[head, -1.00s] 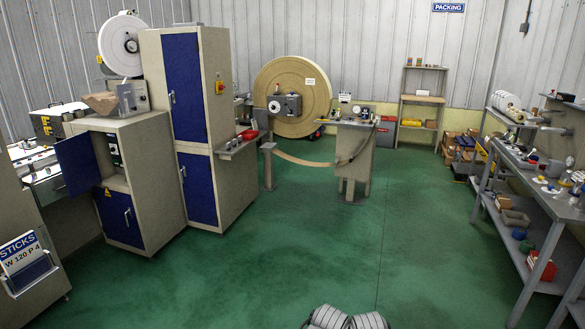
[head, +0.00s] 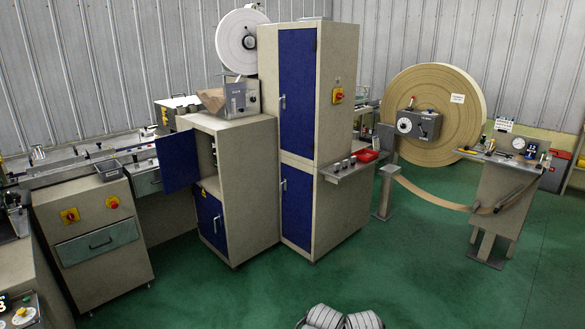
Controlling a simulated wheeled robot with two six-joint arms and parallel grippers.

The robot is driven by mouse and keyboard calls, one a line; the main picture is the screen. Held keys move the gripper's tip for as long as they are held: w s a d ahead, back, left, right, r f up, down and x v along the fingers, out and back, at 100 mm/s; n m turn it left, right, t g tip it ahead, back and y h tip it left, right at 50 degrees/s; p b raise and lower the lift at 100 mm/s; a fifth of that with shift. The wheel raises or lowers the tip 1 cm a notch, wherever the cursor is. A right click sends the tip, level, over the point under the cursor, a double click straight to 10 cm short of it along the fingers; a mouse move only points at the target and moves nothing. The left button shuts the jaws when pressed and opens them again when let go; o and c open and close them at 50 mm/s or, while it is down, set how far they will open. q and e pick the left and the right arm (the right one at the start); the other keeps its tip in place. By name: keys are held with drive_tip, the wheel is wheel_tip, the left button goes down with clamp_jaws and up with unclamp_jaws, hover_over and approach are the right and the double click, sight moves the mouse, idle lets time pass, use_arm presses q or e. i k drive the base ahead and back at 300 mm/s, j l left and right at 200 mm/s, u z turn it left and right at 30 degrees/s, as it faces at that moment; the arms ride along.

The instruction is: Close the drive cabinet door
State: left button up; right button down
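The drive cabinet (head: 250,180) is a low beige cabinet left of the tall cabinet. Its upper blue door (head: 177,161) stands swung open to the left, with part of the dark inside (head: 214,152) showing. The lower blue door (head: 211,216) with a handle and a yellow warning label is shut. Neither of my grippers is in the head view; only a grey ribbed part of mine shows at the bottom edge.
A tall cabinet (head: 346,150) with shut blue doors adjoins on the right, with a small shelf (head: 345,172) jutting out. A machine with a drawer (head: 95,240) stands on the left. Green floor (head: 250,290) is clear in front. A large paper roll (head: 455,95) and a pedestal (head: 500,205) stand at right.

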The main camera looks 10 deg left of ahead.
sight(177, 152)
drive_tip(key=i+j+u, duration=0.25)
drive_tip(key=i+u, duration=0.75)
drive_tip(key=i, duration=0.2)
drive_tip(key=i+l+u, duration=0.15)
drive_tip(key=i+u, duration=0.55)
drive_tip(key=i, duration=0.3)
drive_tip(key=i+u, duration=0.2)
drive_tip(key=i, duration=0.25)
drive_tip(key=i+l+u, duration=0.2)
drive_tip(key=i, duration=0.3)
drive_tip(key=i+l+u, duration=0.1)
drive_tip(key=i+u, duration=0.15)
drive_tip(key=i, duration=0.2)
